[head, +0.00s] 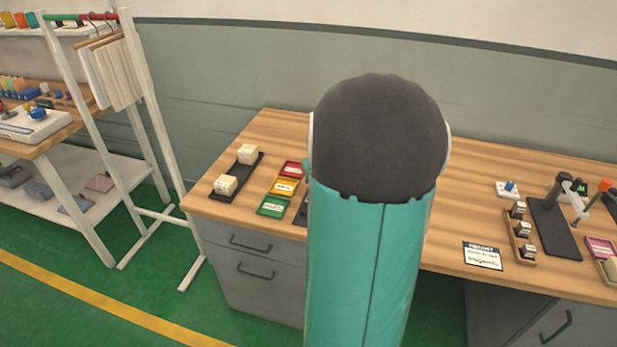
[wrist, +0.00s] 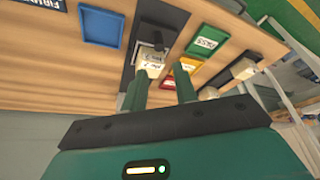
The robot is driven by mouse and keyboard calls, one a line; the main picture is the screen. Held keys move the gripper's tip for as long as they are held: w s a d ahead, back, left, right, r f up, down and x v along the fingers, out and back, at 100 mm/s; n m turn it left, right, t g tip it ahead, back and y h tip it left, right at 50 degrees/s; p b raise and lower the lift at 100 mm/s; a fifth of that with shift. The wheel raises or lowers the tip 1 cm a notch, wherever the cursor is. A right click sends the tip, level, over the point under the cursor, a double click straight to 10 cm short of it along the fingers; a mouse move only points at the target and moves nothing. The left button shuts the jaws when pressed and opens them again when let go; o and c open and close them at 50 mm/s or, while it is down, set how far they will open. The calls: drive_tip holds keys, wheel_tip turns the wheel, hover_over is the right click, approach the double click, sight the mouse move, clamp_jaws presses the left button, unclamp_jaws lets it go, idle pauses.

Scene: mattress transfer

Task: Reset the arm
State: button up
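My arm (head: 368,230), teal with a dark rounded joint, rises through the middle of the head view in front of the wooden table. My gripper is hidden from the head view. In the wrist view my gripper (wrist: 161,80) shows two green fingers standing apart with a gap between them. They point toward the tabletop. A pale labelled block (wrist: 150,68) on a dark strip shows just past the fingertips, near the left finger. I cannot tell how far it is from them. Nothing is seen clamped between the fingers.
The wooden table (head: 460,210) carries a black tray (head: 238,177) with two pale blocks and red, yellow and green trays (head: 273,206) at left. A black stand (head: 553,230) and a sign (head: 482,256) are at right. A white rack (head: 160,130) stands left of the table.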

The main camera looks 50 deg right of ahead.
drive_tip(key=w+a+r+n, duration=0.1)
drive_tip(key=a+r, duration=0.2)
drive_tip(key=a, duration=0.5)
drive_tip(key=w+a+r+n+t, duration=0.1)
drive_tip(key=a+r, duration=0.2)
drive_tip(key=a, duration=0.4)
drive_tip(key=w+a+r+n, duration=0.1)
drive_tip(key=a+r, duration=0.3)
drive_tip(key=a, duration=0.4)
drive_tip(key=s+a+r+n+y, duration=0.1)
drive_tip(key=s+a, duration=0.4)
drive_tip(key=a, duration=0.3)
drive_tip(key=s+a+r+n+t+y, duration=0.1)
drive_tip(key=s+a+n, duration=0.1)
drive_tip(key=s+a, duration=0.3)
drive_tip(key=a, duration=0.3)
drive_tip(key=shift+s+a+r+n, duration=0.2)
drive_tip(key=shift+a+r+n, duration=0.1)
drive_tip(key=shift+a, duration=0.1)
drive_tip(key=shift+d, duration=0.15)
